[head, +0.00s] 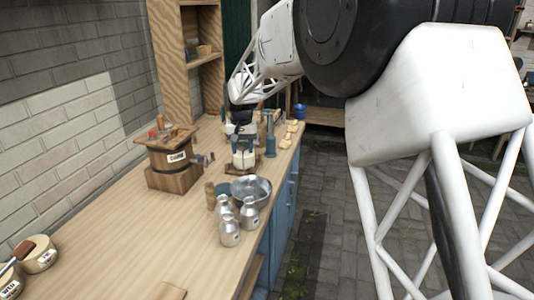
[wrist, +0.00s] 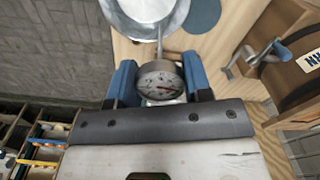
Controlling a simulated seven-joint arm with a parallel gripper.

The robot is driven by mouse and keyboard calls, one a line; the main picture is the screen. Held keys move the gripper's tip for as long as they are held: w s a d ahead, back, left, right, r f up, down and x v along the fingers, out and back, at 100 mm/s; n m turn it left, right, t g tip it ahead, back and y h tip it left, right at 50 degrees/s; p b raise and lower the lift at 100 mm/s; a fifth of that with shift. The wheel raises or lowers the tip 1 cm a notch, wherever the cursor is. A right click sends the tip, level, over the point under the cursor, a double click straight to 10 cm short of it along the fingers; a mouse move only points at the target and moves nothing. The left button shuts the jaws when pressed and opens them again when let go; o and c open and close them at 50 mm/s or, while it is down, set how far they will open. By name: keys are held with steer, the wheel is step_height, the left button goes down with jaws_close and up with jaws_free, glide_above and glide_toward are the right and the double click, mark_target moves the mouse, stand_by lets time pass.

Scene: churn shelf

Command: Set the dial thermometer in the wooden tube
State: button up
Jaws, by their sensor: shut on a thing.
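The dial thermometer (wrist: 160,82) has a round pale face with a dark needle and a grey metal stem. My gripper (wrist: 160,74) is shut on it, with a blue finger on each side of the dial. The stem runs away from the dial toward a metal bowl (wrist: 146,14). In the head view my gripper (head: 242,148) is over the far part of the bench, and the thermometer cannot be made out there. A small upright wooden cylinder (head: 210,196), which looks like the wooden tube, stands left of the metal bowl (head: 251,189). Its opening is not clear.
Several metal milk cans (head: 230,231) stand in front of the bowl. A wooden churn (head: 173,166) with a crank is to the left, by the brick wall. A blue upright object (head: 270,147) stands close right of my gripper. The bench front (head: 130,245) is mostly clear.

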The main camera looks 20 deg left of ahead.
steer(key=s+a+r+n, duration=0.1)
steer(key=s+a+r, duration=0.3)
steer(key=s+a, duration=0.4)
steer(key=shift+s+a+r, duration=0.3)
steer(key=shift+s+a, duration=0.05)
steer(key=shift+a, duration=0.45)
steer(key=shift+f, duration=0.2)
steer(key=shift+f, duration=2.1)
steer(key=shift+f, duration=2.95)
stand_by(1.1)
